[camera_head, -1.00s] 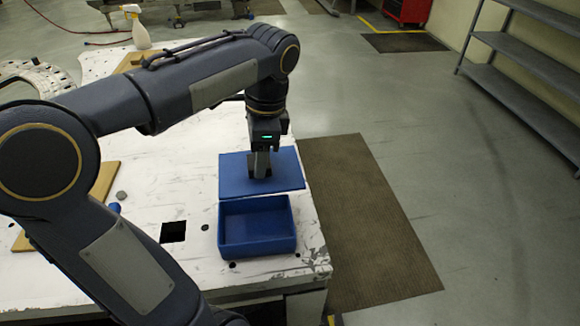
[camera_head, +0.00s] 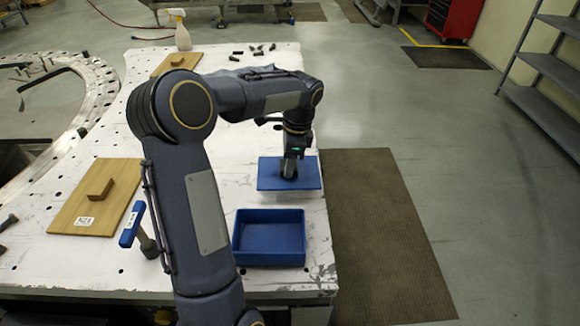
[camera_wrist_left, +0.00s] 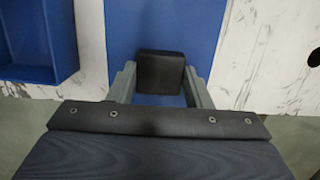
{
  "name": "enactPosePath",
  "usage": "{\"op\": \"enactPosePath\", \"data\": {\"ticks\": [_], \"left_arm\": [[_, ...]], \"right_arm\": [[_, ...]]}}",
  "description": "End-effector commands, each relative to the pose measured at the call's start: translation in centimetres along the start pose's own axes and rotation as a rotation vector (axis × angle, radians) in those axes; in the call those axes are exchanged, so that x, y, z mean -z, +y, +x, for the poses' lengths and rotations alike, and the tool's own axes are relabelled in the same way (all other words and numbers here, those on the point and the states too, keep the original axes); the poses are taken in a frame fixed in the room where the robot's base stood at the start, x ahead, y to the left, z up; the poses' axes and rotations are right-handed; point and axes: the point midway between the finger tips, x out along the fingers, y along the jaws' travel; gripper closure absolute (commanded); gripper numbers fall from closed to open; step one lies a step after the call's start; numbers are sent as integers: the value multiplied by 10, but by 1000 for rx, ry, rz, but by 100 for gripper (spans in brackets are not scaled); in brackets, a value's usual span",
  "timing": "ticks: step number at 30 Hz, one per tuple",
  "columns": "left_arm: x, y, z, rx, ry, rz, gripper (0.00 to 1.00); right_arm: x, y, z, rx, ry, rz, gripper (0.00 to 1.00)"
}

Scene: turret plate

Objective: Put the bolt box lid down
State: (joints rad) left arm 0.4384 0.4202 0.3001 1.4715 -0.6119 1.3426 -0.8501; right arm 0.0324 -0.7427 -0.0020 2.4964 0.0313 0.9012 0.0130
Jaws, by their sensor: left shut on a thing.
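The bolt box lid (camera_head: 309,174) is a flat blue plate beyond the box, near the table's right edge. My left gripper (camera_head: 289,172) points down at its middle and is shut on the lid's dark handle. In the left wrist view the black handle (camera_wrist_left: 160,72) sits between the two fingers, with the blue lid (camera_wrist_left: 140,25) under it. The open blue bolt box (camera_head: 270,256) stands on the near right part of the table and looks empty. Whether the lid touches the table or hangs just above it is hard to tell. My right gripper is out of view.
The white table (camera_head: 205,150) has a clear strip between box and lid. A wooden board with a handle (camera_head: 95,200) and a blue-handled tool (camera_head: 131,224) lie left of my arm. A spray bottle (camera_head: 181,32) and several small dark parts (camera_head: 255,50) are at the back.

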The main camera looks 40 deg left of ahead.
Motion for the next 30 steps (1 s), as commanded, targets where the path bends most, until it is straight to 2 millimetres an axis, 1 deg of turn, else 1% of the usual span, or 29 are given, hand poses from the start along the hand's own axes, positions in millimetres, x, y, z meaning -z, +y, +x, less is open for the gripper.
{"op": "enactPosePath", "data": {"ticks": [5,9,12,19,23,24,28,30], "left_arm": [[4,-7,8,-1,-1,-1,80],[7,-7,29,-3,-1,1,80],[8,-7,38,0,-1,0,80],[9,-7,39,1,0,-1,80],[9,-7,43,1,0,0,80],[9,-7,42,1,0,0,50],[9,-7,42,0,0,0,33],[9,-7,42,0,0,0,33]], "right_arm": [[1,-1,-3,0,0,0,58],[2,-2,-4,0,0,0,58],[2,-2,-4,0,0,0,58],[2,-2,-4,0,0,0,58],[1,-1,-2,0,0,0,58],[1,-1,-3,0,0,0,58],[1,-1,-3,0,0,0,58],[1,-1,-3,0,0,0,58]]}}
